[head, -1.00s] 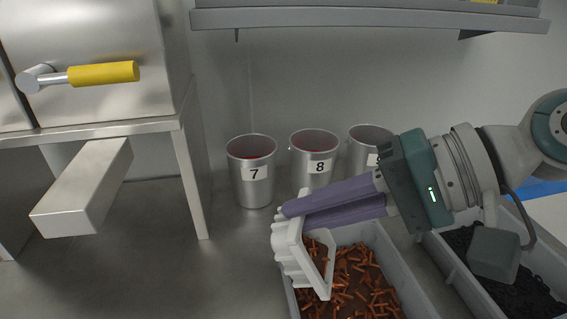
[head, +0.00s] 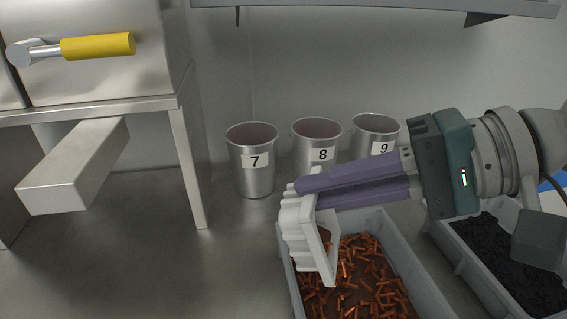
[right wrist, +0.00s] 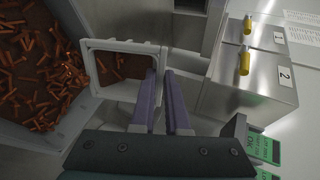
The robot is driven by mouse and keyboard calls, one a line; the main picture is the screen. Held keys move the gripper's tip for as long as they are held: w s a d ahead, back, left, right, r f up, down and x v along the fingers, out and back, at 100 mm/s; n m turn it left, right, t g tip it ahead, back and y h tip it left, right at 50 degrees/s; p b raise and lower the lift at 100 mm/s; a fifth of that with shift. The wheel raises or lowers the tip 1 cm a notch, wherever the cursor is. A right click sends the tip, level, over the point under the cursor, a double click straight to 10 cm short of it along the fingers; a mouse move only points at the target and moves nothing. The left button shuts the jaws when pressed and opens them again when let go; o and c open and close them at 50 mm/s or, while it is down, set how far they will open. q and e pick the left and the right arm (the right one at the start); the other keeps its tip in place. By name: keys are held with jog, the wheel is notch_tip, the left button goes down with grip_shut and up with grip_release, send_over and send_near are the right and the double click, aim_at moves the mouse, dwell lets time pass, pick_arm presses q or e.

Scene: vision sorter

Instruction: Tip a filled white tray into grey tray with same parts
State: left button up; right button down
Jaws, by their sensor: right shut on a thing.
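My right gripper (head: 301,191) is shut on the rim of a small white tray (head: 296,240). The white tray is tipped on its side above the left end of a grey tray (head: 408,262) holding many copper-brown screw-like parts (head: 365,285). In the right wrist view the white tray (right wrist: 122,45) hangs at the fingertips (right wrist: 163,72), its open side facing the camera. A brown surface shows within its frame, and I cannot tell whether parts remain inside. The grey tray with copper parts (right wrist: 40,70) is beside it. My left gripper is not in view.
A second grey tray with black parts (head: 515,265) stands at the right. Metal cups numbered 7 (head: 254,180), 8 (head: 318,135) and 9 (head: 376,130) stand behind. A metal machine with a yellow handle (head: 98,46) and chute (head: 75,170) is at left. The bench between is clear.

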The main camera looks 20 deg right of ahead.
jog(key=shift+s+d+y+b, duration=0.35)
jog(key=shift+d+b, duration=0.1)
jog(key=shift+b, duration=0.6)
jog(key=shift+s+d+t+y+b, duration=0.9)
jog(key=shift+d+b, duration=0.25)
jog(key=shift+b, duration=1.8)
jog(key=shift+s+d+t+y+b, duration=0.25)
jog(key=shift+d+t+y+b, duration=0.1)
jog(key=shift+b, duration=0.65)
jog(key=shift+s+b, duration=0.1)
jog(key=shift+b, duration=0.25)
jog(key=shift+d+b, duration=0.15)
jog(key=shift+b, duration=0.2)
jog(key=shift+s+d+t+y+b, duration=0.15)
jog(key=shift+t+y+b, duration=0.1)
jog(key=shift+y+b, duration=0.15)
jog(key=shift+s+d+f, duration=0.1)
